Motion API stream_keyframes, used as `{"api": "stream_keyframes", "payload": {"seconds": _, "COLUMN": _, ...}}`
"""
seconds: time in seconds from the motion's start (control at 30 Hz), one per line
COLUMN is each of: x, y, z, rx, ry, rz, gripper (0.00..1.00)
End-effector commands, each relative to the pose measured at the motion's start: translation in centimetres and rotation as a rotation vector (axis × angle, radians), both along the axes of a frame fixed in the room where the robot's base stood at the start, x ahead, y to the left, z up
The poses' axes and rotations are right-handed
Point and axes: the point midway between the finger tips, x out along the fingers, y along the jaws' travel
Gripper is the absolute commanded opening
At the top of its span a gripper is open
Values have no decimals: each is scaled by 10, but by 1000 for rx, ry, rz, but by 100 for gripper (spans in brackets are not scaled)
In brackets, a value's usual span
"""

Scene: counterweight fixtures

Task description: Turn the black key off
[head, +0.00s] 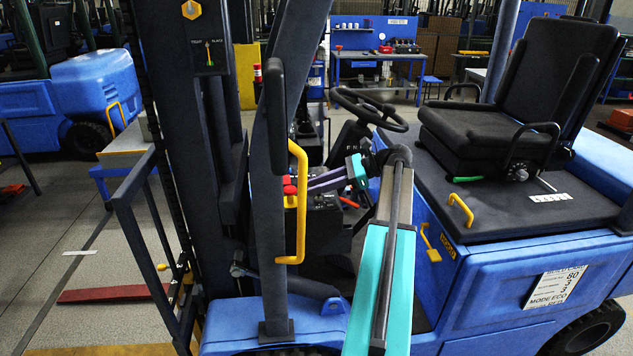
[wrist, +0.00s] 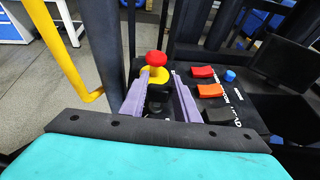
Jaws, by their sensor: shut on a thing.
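The black key (wrist: 157,97) stands up from the dark control panel of the blue forklift, between the two purple fingers of my gripper (wrist: 160,86) in the wrist view. The fingers are closed on it, one on each side. In the head view my gripper (head: 310,184) reaches in from the right over the panel (head: 322,222), and the key itself is hidden there.
A red mushroom button (wrist: 156,58) on a yellow base sits just beyond the key. Red (wrist: 203,72) and orange (wrist: 210,90) switches and a blue knob (wrist: 230,75) lie to its right. A yellow grab handle (head: 299,205) on the post stands close by. The steering wheel (head: 370,108) is behind.

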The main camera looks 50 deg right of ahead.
Motion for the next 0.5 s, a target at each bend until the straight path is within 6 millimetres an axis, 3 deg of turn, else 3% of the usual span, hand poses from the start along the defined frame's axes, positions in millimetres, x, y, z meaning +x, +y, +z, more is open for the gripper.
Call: {"api": "stream_keyframes", "payload": {"seconds": 0.5, "x": 0, "y": -1, "z": 1, "rx": -1, "ry": -1, "rz": 137, "gripper": 6}}
